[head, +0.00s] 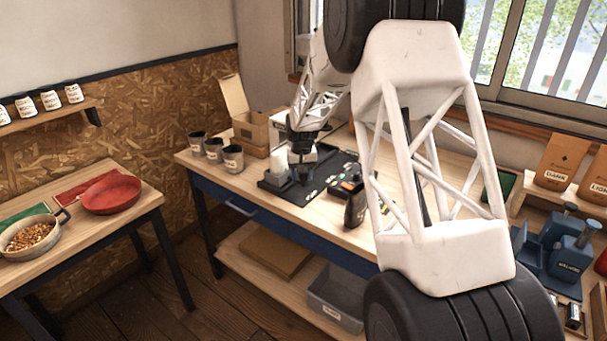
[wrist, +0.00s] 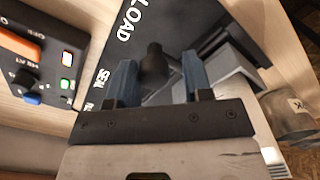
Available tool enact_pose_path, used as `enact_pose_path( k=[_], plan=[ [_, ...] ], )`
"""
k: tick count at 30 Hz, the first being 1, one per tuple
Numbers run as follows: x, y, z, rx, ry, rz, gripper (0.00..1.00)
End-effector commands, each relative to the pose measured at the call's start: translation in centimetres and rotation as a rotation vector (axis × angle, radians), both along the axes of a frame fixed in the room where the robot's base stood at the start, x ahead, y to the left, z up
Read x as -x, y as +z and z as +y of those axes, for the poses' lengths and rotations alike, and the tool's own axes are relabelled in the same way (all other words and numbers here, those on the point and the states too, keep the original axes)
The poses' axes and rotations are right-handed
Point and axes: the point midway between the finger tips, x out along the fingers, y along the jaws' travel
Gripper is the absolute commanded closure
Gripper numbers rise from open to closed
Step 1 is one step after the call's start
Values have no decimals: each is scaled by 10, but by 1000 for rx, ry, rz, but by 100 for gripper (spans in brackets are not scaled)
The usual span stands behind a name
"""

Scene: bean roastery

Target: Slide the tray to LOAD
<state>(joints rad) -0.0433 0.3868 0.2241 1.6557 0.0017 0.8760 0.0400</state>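The black base plate (wrist: 165,20) carries the white words LOAD and SEAL along its edge; it also shows on the bench in the head view (head: 312,197). A dark knob (wrist: 153,62) stands on it, between the blue fingertips of my gripper (wrist: 158,80). Gaps show on both sides of the knob, so the fingers are open and do not grip it. A grey, box-like part (wrist: 232,82), perhaps the tray, lies right of the fingers; its full shape is hidden. In the head view my gripper (head: 302,160) is low over the plate, and my arm blocks part of the bench.
A control box (wrist: 38,65) with an orange switch, blue knob and lit buttons sits left of the plate. Several dark cups (head: 214,150) and an open cardboard box (head: 250,128) stand at the bench's left. A dark upright object (head: 355,208) is near the front edge.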

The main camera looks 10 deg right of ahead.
Motion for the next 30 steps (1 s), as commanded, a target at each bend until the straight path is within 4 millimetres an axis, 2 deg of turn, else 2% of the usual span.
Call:
enact_pose_path(
  k=[3,16,20,30],
  plan=[
    [0,-1,-1,0,-1,0,43],
    [-1,6,-3,1,-2,-1,43],
    [-1,16,-3,1,-2,-2,43],
    [-1,58,-2,1,-2,-1,43]
  ],
)
